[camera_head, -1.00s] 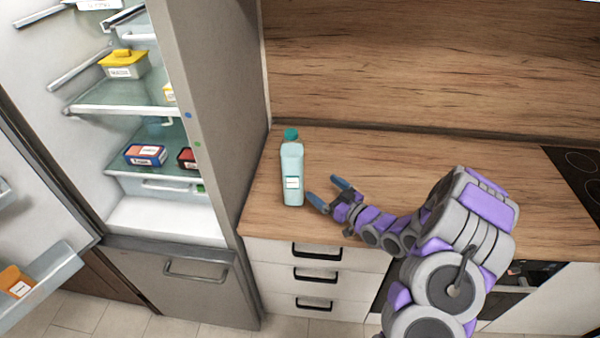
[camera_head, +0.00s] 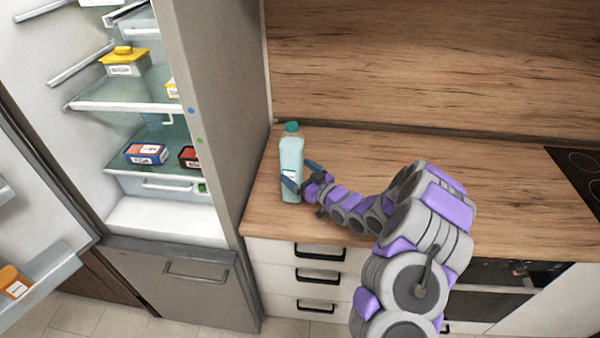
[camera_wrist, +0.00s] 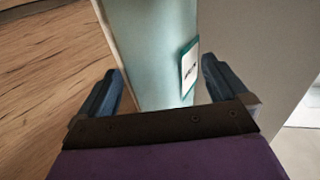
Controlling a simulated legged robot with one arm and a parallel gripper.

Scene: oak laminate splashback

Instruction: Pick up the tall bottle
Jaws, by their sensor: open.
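The tall bottle (camera_head: 291,160) is pale teal with a darker green cap and a small white label. It stands upright on the wooden counter near its left end, beside the fridge. My gripper (camera_head: 300,173) is open at the bottle's lower half, one blue finger in front of it and the other at its right side. In the wrist view the bottle (camera_wrist: 150,50) rises between the two open fingers of my gripper (camera_wrist: 160,88), with visible gaps on both sides. The label faces the right finger.
The open fridge (camera_head: 215,120) stands left of the counter (camera_head: 420,190), with several boxes on its shelves. A wooden splashback (camera_head: 430,70) rises behind. A dark hob (camera_head: 582,165) lies at the far right. The counter between bottle and hob is clear apart from my arm.

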